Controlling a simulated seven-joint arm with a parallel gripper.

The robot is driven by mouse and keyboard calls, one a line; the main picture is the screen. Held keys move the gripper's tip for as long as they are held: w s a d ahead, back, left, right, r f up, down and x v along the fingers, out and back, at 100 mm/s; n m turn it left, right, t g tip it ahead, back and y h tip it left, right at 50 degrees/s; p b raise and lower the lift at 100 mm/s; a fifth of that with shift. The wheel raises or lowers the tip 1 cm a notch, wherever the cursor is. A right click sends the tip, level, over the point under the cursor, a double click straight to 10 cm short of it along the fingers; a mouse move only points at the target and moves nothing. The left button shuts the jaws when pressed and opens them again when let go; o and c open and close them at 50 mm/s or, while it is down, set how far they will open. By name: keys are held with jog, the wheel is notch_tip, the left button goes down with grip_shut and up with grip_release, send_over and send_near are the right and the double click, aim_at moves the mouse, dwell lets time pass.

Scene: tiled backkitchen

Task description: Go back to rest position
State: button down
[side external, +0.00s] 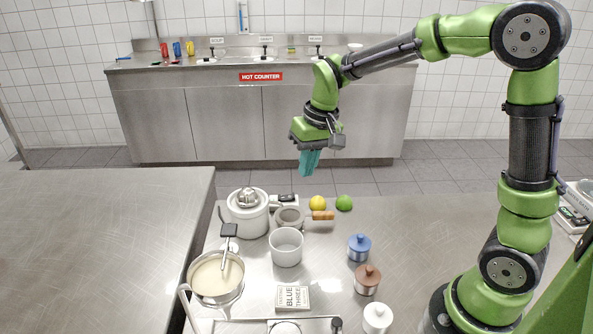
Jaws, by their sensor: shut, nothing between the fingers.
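My gripper (309,163) has teal fingers that point down. It is shut and empty. It hangs in the air above the far part of the steel work table (440,225), clear of the things below it. My green and black arm reaches to it from the right side of the picture.
On the table are a white juicer (249,215), a strainer with wooden handle (290,219), a white pot (286,247), a pan of pale liquid (215,277), a yellow lemon (317,203), a green lime (344,203), blue (359,247), brown (367,280) and white (377,317) lidded jars, and a card (293,298).

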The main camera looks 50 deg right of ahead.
jog(key=s+a+r+t, duration=0.1)
jog(key=s+r+t, duration=0.1)
jog(key=s, duration=0.6)
jog(key=s+a+r+t+y, duration=0.1)
jog(key=s+a+r+t, duration=0.1)
jog(key=s+r, duration=0.3)
jog(key=shift+s+r+t, duration=0.15)
jog(key=shift+s+t, duration=0.45)
jog(key=shift+s, duration=1.5)
